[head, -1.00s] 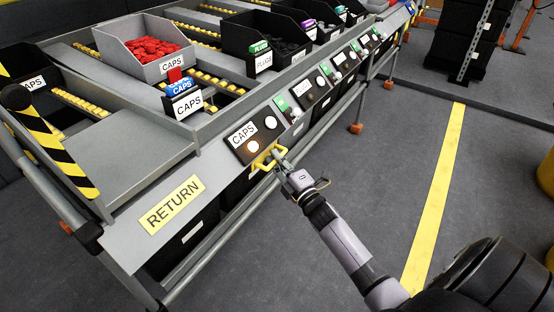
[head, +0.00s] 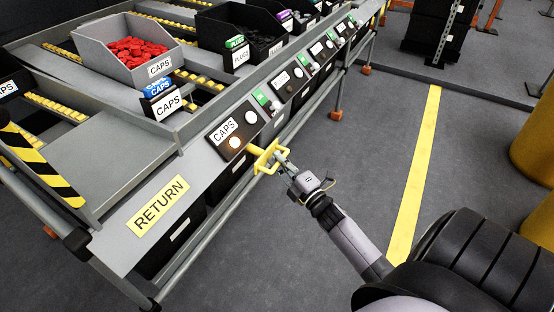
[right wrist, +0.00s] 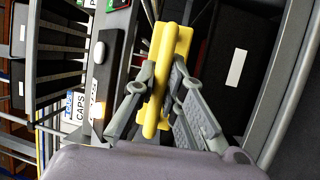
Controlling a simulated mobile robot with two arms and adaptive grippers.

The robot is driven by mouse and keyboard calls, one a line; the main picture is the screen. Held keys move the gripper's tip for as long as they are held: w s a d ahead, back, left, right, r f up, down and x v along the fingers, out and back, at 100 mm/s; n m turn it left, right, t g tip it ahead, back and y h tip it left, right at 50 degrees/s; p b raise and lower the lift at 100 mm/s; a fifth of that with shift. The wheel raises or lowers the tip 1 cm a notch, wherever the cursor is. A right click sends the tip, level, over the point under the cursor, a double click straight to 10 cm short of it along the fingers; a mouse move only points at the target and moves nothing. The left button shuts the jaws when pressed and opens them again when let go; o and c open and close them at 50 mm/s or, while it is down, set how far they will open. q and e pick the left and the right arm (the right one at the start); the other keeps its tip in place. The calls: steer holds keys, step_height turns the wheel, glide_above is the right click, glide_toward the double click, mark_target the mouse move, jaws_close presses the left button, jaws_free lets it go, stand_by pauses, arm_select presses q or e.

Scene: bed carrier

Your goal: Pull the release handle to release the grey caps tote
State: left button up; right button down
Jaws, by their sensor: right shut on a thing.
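The grey caps tote (head: 128,50), filled with red caps, sits on the roller lane at the upper left, behind a grey rail. The yellow release handle (head: 262,158) sticks out below the black CAPS panel (head: 233,130), which has a lit lamp. My right gripper (head: 280,158) is shut on the handle. In the right wrist view the handle (right wrist: 165,75) stands between the fingers of my right gripper (right wrist: 160,95). My left gripper is not in view.
The yellow RETURN label (head: 158,206) is on the sloped front plate to the left. Black totes (head: 232,38) stand in the lanes further along the rack. The floor to the right has a yellow line (head: 415,175) and is clear near it. Yellow posts stand at the right edge.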

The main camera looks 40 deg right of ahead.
steer(key=c, duration=2.1)
jaws_free()
steer(key=shift+s+f, duration=0.15)
steer(key=shift+f, duration=0.1)
steer(key=shift+o, duration=0.9)
steer(key=shift+s+d+r, duration=0.1)
steer(key=shift+s+r, duration=0.05)
steer(key=shift+s, duration=0.05)
steer(key=s+f, duration=0.2)
steer(key=s, duration=0.9)
steer(key=shift+s, duration=0.4)
